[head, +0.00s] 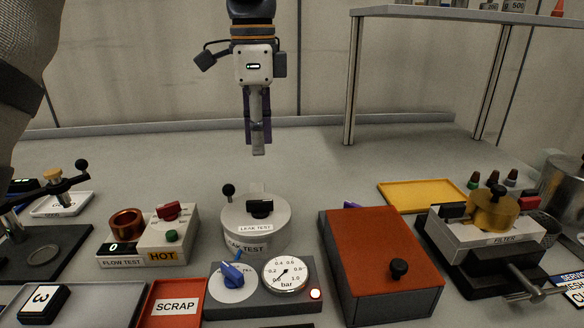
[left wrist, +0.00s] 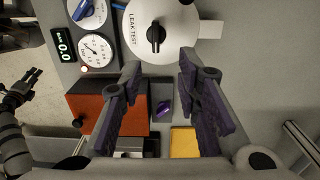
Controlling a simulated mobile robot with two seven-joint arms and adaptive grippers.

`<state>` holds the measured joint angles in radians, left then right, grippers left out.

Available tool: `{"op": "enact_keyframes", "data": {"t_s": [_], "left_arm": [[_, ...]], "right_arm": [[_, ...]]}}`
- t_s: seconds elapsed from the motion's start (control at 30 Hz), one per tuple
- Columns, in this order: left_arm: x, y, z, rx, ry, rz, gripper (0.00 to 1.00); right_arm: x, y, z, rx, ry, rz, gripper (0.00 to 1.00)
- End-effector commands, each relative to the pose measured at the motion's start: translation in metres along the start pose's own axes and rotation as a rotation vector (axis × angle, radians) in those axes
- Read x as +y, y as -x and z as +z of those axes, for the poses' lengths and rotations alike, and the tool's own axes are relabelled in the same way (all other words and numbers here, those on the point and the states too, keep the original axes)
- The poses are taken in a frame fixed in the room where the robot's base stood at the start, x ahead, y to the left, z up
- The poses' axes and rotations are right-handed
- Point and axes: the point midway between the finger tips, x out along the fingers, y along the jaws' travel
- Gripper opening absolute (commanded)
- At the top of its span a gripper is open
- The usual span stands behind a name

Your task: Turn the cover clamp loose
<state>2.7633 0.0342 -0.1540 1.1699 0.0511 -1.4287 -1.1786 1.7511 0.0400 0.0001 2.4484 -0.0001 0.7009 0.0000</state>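The cover also shows in the left wrist view (left wrist: 88,103). My left gripper (head: 258,150) hangs above the table, behind the leak test pot and apart from everything.
The leak test pot (head: 250,222) has a black handle on its lid. A gauge (head: 285,273) stands in front. A filter unit (head: 490,245) and yellow tray (head: 415,195) lie right; a flow test block (head: 165,245) and scrap tray (head: 175,308) lie left. The table behind is clear.

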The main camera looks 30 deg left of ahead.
Motion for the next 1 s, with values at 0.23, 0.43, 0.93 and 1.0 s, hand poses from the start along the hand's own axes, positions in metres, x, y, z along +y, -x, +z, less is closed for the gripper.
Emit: {"op": "enact_keyframes", "data": {"t_s": [0.23, 0.43, 0.93, 1.0], "left_arm": [[0.002, -0.026, 0.001, -0.002, 0.001, 0.000, 0.30], [0.001, -0.079, 0.001, 0.000, 0.002, 0.000, 0.30], [0.000, -0.120, 0.000, 0.001, 0.001, -0.003, 0.30], [0.000, -0.120, 0.000, 0.001, 0.001, -0.003, 0.23]], "right_arm": [[0.000, 0.005, -0.002, 0.011, 0.000, 0.000, 0.40], [0.000, 0.009, -0.005, 0.026, 0.000, -0.001, 0.40], [0.000, 0.010, -0.006, 0.031, 0.000, -0.001, 0.40], [0.000, 0.010, -0.006, 0.031, 0.000, -0.001, 0.40]]}}
